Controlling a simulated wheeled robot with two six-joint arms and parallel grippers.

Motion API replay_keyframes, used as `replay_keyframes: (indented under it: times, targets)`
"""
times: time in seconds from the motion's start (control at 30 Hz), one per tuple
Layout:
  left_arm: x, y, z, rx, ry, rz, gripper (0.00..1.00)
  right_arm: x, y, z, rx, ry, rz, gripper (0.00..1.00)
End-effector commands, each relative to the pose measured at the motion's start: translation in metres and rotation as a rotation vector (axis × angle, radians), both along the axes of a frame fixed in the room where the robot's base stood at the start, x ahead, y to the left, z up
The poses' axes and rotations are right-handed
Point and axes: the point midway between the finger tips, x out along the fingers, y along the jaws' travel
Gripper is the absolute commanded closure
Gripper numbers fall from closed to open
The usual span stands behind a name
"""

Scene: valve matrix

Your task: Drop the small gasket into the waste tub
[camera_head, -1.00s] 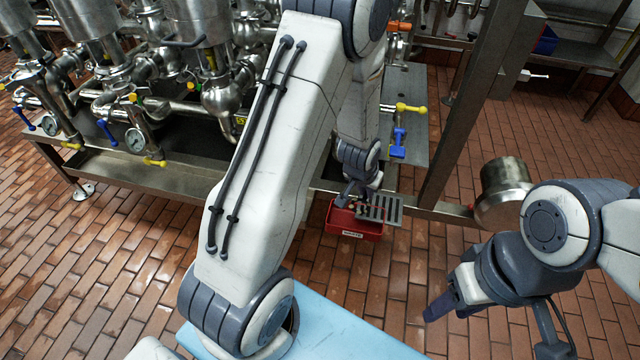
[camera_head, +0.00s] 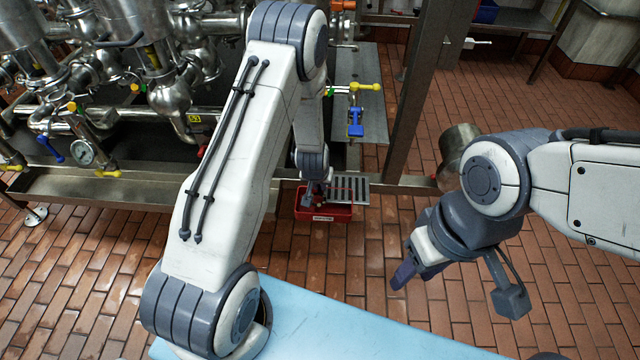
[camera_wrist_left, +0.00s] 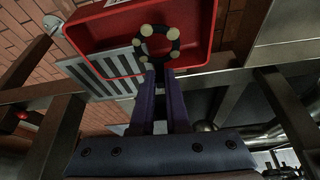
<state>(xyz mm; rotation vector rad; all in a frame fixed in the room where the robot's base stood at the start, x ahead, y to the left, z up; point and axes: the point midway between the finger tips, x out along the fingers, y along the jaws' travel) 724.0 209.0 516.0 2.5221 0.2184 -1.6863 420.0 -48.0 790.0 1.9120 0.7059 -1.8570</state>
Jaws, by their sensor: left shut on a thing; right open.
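The small gasket (camera_wrist_left: 160,46) is a dark ring with several pale round lobes, seen in the left wrist view. My left gripper (camera_wrist_left: 160,74) is shut on its near edge. The red waste tub (camera_wrist_left: 202,45) lies behind the ring in that view, and its inside looks empty where visible. In the head view my left gripper (camera_head: 317,196) is at the red tub (camera_head: 322,218), over its opening; the exact height cannot be told. The gasket is too small to make out there. My right gripper (camera_head: 402,275) is open and empty, away from the tub at right.
A slotted metal grate (camera_head: 349,190) adjoins the tub. A steel frame post (camera_head: 431,90) rises to its right, with a steel cylinder (camera_head: 458,150) beyond. A yellow-handled valve (camera_head: 364,87) stands behind. Pipes and a gauge (camera_head: 82,152) fill the left. Brick floor is clear in front.

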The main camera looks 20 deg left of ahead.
Motion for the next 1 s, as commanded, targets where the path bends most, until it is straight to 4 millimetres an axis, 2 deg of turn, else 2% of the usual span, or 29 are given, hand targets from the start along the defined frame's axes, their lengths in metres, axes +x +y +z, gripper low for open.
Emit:
replay_keyframes:
  times: [0.03, 0.1, 0.37, 0.4, 0.47, 0.5, 0.83, 1.0]
  targets:
    - [0.0, 0.0, -0.009, 0.0, -0.001, 0.0, 1.0, 0.0, 0.0, -0.009, 0.0, 0.0, 0.0, 0.52]
    - [0.0, 0.0, -0.012, 0.0, -0.001, 0.0, 1.0, 0.0, 0.0, -0.011, 0.0, 0.0, 0.0, 0.52]
    - [0.0, 0.001, -0.011, 0.0, -0.001, 0.001, 1.0, 0.0, 0.0, -0.011, 0.0, 0.0, 0.0, 0.52]
    - [0.0, 0.001, -0.011, 0.0, -0.001, 0.001, 0.83, 0.0, 0.0, -0.011, 0.0, 0.0, 0.0, 0.52]
    - [0.0, 0.001, -0.011, 0.0, -0.001, 0.001, 0.6, 0.0, 0.0, -0.011, 0.0, 0.0, 0.0, 0.52]
    - [0.0, 0.001, -0.011, 0.0, -0.001, 0.001, 0.52, 0.0, 0.0, -0.011, 0.0, 0.0, 0.0, 0.52]
    - [-0.001, 0.001, -0.009, 0.0, -0.001, 0.0, 0.52, 0.0, 0.0, -0.01, 0.0, 0.0, 0.0, 0.52]
    - [-0.007, -0.001, 0.013, 0.001, -0.003, 0.0, 0.52, 0.0, 0.0, -0.002, 0.0, 0.0, 0.0, 0.52]
